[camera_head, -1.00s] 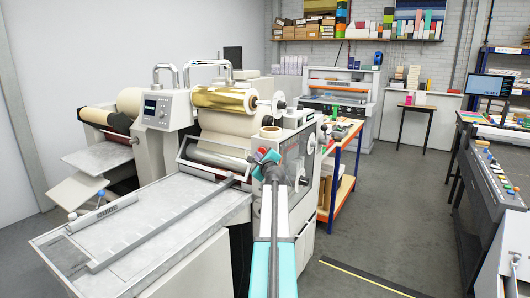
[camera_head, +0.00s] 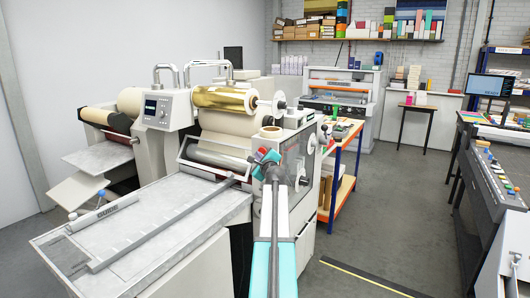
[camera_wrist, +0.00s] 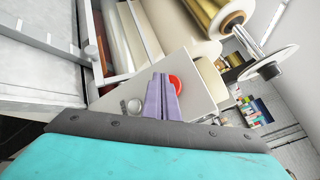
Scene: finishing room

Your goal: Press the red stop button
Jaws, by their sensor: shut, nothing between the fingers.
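The red stop button (camera_wrist: 175,84) is round and sits on the light side panel (camera_wrist: 197,92) of the laminating machine. In the wrist view my gripper (camera_wrist: 161,78) is shut and empty, its purple fingers together. The fingertips show just left of the button and cover part of its left side. I cannot tell whether they touch it. In the head view my gripper (camera_head: 262,156) is at the machine's right end, and the button cannot be made out clearly there.
The machine carries a gold foil roll (camera_head: 225,97) and a feed table (camera_head: 150,225) with a guide bar. A shelved cart (camera_head: 345,165) with an orange edge stands behind on the right.

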